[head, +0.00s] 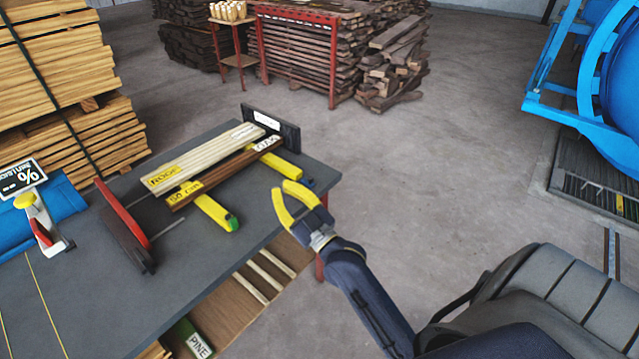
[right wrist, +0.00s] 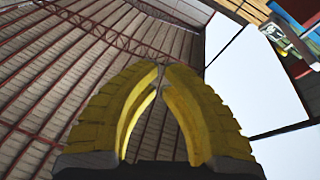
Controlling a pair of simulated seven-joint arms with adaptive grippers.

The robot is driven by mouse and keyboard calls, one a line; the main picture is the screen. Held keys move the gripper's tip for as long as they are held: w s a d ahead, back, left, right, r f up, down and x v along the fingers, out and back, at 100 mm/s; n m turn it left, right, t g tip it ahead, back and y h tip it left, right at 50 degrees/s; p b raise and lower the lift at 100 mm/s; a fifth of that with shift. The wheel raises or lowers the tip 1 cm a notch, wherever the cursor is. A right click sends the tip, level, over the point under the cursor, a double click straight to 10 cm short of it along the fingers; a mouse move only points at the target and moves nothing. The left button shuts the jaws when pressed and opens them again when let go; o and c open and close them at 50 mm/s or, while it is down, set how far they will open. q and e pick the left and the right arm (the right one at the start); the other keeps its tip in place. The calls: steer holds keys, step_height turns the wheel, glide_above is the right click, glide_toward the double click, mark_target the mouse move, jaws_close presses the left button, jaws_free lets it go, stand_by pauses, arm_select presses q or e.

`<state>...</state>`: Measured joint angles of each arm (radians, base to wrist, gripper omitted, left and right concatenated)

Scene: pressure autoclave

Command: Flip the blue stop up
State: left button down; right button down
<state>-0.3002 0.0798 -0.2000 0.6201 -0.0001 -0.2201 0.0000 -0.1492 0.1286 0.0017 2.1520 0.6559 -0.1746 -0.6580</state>
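A small blue piece (head: 307,182), which looks like the blue stop, sits at the right end of a yellow-ended rail on the grey workbench (head: 200,290). It is too small to tell clearly whether it lies flat or stands up. My right gripper (head: 280,187) is just in front of the blue piece and to its left in the picture, near the bench's front edge. Its yellow fingers (right wrist: 160,68) come together at the tips in the right wrist view, with nothing between them. The blue stop cannot be made out in that view. My left gripper is not in view.
Labelled boards (head: 200,160) lie across yellow rails, between a dark end plate (head: 271,126) and a red-edged dark plate (head: 125,230). A yellow-and-red tool (head: 42,220) stands at the left. Boards lie on a shelf below the bench. Open floor is to the right.

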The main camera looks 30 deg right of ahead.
steer(key=w+d+r+m+t+h, duration=0.1)
steer(key=d+r+m+h, duration=0.4)
steer(key=d+m+h, duration=0.25)
steer(key=w+d+r+m+h, duration=0.2)
steer(key=d+r+m+h, duration=0.45)
steer(key=m+h, duration=0.2)
steer(key=d+f+m+g+h, duration=0.4)
steer(key=d+m+g+h, duration=0.3)
steer(key=d+m+g, duration=0.85)
steer(key=w+d+f+m+g+y, duration=0.1)
steer(key=w+f+m+g+y, duration=0.1)
steer(key=f+y, duration=0.3)
steer(key=w+d+f+m+g+y, duration=0.1)
steer(key=d+f+g+y, duration=0.15)
steer(key=f, duration=0.45)
steer(key=w+a+f+y, duration=0.2)
steer(key=w+a+y, duration=0.1)
steer(key=a+y, duration=0.2)
steer(key=w+a+f+y, duration=0.2)
steer(key=a+y, duration=0.4)
steer(key=a, duration=0.3)
steer(key=shift+w+f, duration=0.2)
steer(key=shift+w, duration=0.5)
